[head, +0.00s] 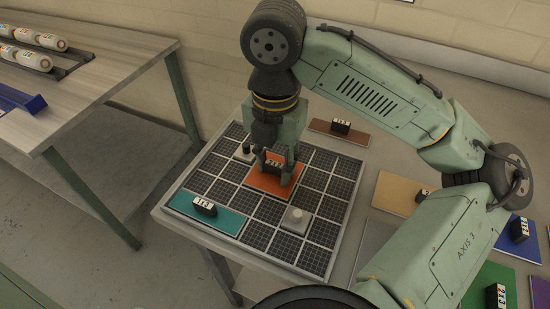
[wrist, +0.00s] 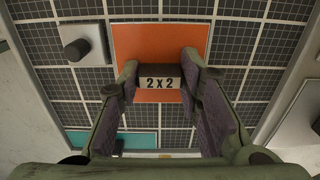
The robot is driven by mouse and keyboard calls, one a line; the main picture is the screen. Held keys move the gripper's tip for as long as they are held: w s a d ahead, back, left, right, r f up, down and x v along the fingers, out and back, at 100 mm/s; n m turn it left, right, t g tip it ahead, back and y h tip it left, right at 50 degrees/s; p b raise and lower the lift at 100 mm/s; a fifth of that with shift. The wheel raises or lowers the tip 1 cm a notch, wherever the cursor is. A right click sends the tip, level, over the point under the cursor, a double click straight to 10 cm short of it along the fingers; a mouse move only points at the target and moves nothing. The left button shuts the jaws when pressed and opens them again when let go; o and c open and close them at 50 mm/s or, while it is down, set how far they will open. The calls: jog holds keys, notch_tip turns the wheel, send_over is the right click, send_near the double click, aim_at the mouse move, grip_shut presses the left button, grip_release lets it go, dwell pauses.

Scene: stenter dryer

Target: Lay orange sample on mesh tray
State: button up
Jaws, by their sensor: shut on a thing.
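The orange sample (head: 263,183) is a flat square with a dark block marked 2 x 2 on it. It lies level over the middle part of the mesh tray (head: 322,232), on or just above the mesh; I cannot tell if it touches. In the wrist view the orange sample (wrist: 160,42) looks square to the grid. My gripper (head: 276,168) points down and is shut on the sample's block, one finger on each side of the label. It also shows in the wrist view (wrist: 160,84).
A teal sample (head: 225,220) lies at the tray's near left corner. White knobbed blocks stand on the tray, one behind (head: 243,153) and one at near right (head: 296,220).

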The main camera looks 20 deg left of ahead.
jog(key=shift+f, duration=0.1)
jog(key=o, duration=1.2)
notch_tip(320, 180, up, 12)
jog(key=shift+r, duration=0.1)
